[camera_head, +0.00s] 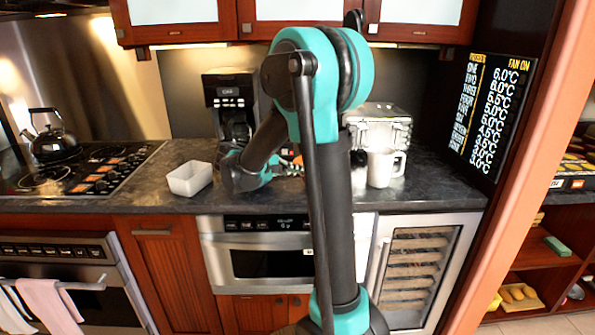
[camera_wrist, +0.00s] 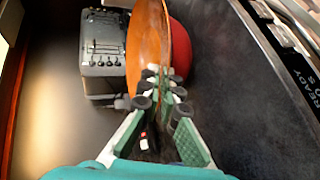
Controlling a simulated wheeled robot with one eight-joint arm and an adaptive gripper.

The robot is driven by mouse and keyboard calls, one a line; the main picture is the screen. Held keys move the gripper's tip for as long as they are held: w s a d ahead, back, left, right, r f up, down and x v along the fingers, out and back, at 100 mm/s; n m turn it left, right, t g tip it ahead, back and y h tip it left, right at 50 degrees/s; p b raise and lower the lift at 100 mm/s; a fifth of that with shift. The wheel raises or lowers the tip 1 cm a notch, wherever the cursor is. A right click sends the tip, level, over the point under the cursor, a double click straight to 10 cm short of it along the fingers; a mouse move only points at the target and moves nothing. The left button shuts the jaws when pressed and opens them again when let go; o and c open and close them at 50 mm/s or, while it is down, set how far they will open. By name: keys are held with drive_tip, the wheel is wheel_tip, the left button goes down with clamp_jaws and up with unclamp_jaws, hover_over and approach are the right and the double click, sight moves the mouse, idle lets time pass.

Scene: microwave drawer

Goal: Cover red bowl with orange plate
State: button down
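In the wrist view the orange plate (camera_wrist: 147,35) stands steeply tilted, seen nearly edge-on. Its near edge lies between the fingertips of my gripper (camera_wrist: 163,80), which look closed on it. The red bowl (camera_wrist: 181,48) shows just to the right of the plate, mostly hidden behind it. I cannot tell whether plate and bowl touch. In the head view my arm hides the bowl and most of the plate area; a small orange patch beside the arm is too small to identify.
On the dark counter (camera_head: 430,188) stand a white rectangular container (camera_head: 190,178), a coffee maker (camera_head: 229,100), a toaster (camera_head: 385,115) and a white mug (camera_head: 381,168). A kettle (camera_head: 54,140) sits on the stove at left. The toaster-like appliance (camera_wrist: 102,45) is left of the plate in the wrist view.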

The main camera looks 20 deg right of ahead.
drive_tip(key=shift+f, duration=0.15)
drive_tip(key=c, duration=1.6)
unclamp_jaws()
drive_tip(key=shift+c, duration=0.2)
drive_tip(key=shift+a, duration=0.1)
drive_tip(key=v, duration=1.1)
drive_tip(key=s+d+f+y, duration=0.55)
drive_tip(key=s+f, duration=0.35)
drive_tip(key=f, duration=0.2)
drive_tip(key=s+a+f+m+t+y, duration=0.1)
drive_tip(key=s+a+f+m+y, duration=0.1)
drive_tip(key=s+a+f+y, duration=0.2)
drive_tip(key=s+f+y, duration=0.3)
drive_tip(key=s+f, duration=0.4)
drive_tip(key=s, duration=0.1)
drive_tip(key=shift+s+m, duration=0.35)
drive_tip(key=shift+m, duration=0.05)
